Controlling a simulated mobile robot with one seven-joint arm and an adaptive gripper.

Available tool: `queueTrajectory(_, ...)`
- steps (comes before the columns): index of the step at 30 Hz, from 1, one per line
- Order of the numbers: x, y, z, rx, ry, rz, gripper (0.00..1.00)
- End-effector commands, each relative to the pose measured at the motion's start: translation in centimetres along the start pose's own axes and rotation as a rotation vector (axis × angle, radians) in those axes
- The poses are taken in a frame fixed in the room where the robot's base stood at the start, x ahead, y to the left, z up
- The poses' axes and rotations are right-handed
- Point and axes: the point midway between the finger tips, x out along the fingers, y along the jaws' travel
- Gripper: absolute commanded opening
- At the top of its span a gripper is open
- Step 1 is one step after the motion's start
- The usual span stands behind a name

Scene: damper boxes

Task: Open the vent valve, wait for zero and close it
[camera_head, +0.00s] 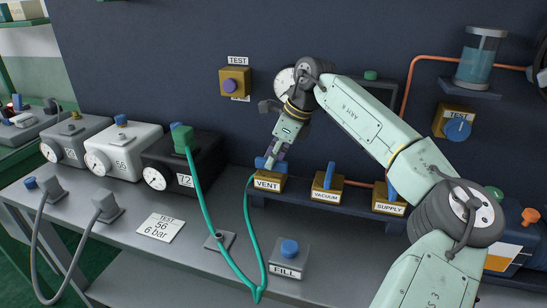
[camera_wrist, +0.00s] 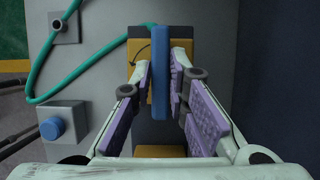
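The vent valve (camera_head: 267,184) is a brass block labelled VENT on the wall shelf. Its blue handle (camera_wrist: 161,70) stands between the fingers of my gripper (camera_wrist: 162,78) in the wrist view. The purple finger pads lie on both sides of the handle with narrow gaps, the right pad closer. In the head view my gripper (camera_head: 274,155) is just above the vent valve and partly hides the handle. The wall gauge (camera_head: 284,80) is mostly behind my arm, so its reading is hidden.
Vacuum (camera_head: 327,187) and supply (camera_head: 389,198) valves stand to the right with upright blue handles. A green hose (camera_head: 205,210) loops from the black box 72 (camera_head: 184,162) towards the vent valve.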

Motion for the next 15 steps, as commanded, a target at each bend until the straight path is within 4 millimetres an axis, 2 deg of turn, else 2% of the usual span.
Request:
queueTrajectory(6, -0.01, 0.01, 0.0, 0.0, 0.0, 0.0, 0.0)
queueTrajectory(15, 0.01, 0.03, -0.01, 0.003, 0.001, -0.001, 0.0)
